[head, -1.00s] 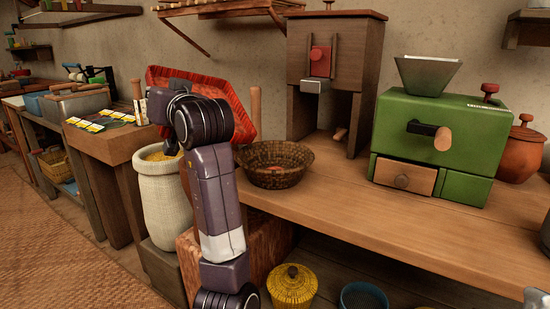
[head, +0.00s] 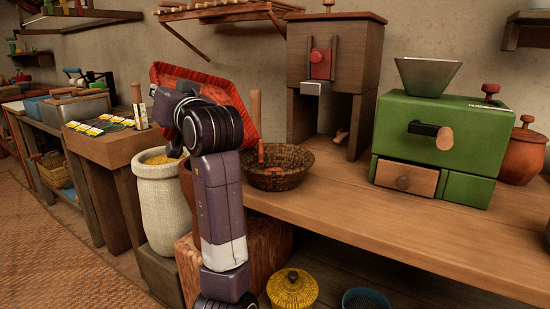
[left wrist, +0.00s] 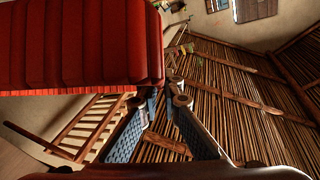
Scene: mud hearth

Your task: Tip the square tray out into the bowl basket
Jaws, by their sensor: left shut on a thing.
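The square tray (head: 205,83) is red and woven. In the head view it is steeply tilted behind my left arm, its lower right edge near the bowl basket. It also fills the upper left of the left wrist view (left wrist: 80,45). My left gripper (left wrist: 165,90) is shut on the tray's edge; in the head view my arm mostly hides the grip. The bowl basket (head: 285,179) is brown, round and upright on the wooden counter. Small orange-red pieces show in it, and one (head: 261,152) stands out at its left rim. My right gripper is not in view.
A wooden press (head: 330,60) stands behind the basket, and a green grinder (head: 435,140) is to the right. A white woven sack (head: 163,210) of yellow grain stands left of my arm. The counter (head: 390,225) front is clear.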

